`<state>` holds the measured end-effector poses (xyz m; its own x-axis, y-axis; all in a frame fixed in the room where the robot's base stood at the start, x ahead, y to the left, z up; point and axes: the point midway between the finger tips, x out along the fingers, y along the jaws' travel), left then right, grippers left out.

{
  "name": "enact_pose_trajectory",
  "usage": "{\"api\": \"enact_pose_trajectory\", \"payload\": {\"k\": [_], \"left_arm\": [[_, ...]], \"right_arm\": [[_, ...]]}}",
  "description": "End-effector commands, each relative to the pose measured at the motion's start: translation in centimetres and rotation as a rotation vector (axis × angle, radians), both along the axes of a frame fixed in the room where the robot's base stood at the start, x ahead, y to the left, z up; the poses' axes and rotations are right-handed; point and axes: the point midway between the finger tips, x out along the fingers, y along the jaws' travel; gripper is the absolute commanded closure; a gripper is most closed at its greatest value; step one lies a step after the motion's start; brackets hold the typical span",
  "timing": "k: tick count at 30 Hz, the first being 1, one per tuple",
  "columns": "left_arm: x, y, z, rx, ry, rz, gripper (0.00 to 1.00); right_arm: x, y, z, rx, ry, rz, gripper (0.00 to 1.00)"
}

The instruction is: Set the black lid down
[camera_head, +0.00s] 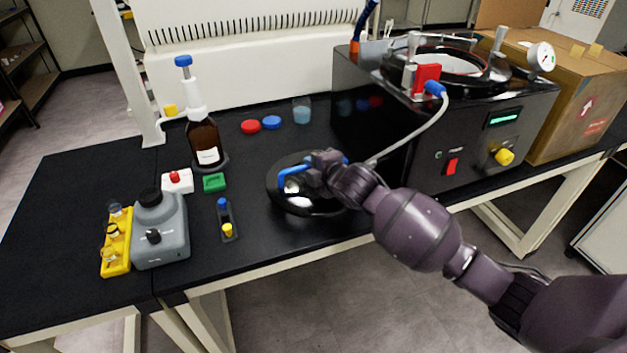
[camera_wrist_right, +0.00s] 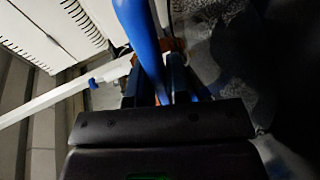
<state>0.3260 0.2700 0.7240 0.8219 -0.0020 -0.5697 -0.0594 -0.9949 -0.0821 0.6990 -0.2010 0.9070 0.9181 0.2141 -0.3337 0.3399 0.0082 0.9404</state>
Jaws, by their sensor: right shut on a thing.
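The black lid (camera_head: 301,204) is a round, glossy disc with a blue handle (camera_head: 291,173). It is at the front middle of the black bench, left of the freeze dryer. My right gripper (camera_head: 318,168) is shut on the blue handle, over the lid. In the right wrist view the blue handle (camera_wrist_right: 143,35) runs between the fingers. The lid looks level and low over the bench top; I cannot tell whether it touches. My arm hides its right part. My left gripper is not in view.
The freeze dryer (camera_head: 450,140) stands to the right, its hose (camera_head: 412,140) close behind my wrist. Left of the lid are a blue-and-yellow capped holder (camera_head: 226,222), a green block (camera_head: 214,182) and a brown bottle (camera_head: 206,142). Red (camera_head: 250,127) and blue (camera_head: 271,122) caps and a beaker (camera_head: 301,112) lie behind.

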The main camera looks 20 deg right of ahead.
Motion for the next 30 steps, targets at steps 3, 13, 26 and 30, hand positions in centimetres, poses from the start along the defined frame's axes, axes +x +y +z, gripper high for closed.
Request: {"api": "enact_pose_trajectory", "payload": {"k": [3, 13, 26, 30], "left_arm": [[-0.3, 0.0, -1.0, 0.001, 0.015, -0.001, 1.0], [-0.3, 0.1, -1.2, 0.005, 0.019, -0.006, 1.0], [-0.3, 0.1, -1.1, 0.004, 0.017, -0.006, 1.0], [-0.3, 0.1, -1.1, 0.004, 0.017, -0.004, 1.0]], "right_arm": [[0.0, 0.0, -2.4, 0.0, 0.005, -0.001, 1.0], [0.0, 0.0, -4.3, -0.001, -0.001, 0.0, 1.0], [0.0, 0.0, -4.7, -0.002, 0.003, 0.0, 0.59], [0.0, 0.0, -4.7, -0.001, 0.003, -0.001, 0.58]]}}
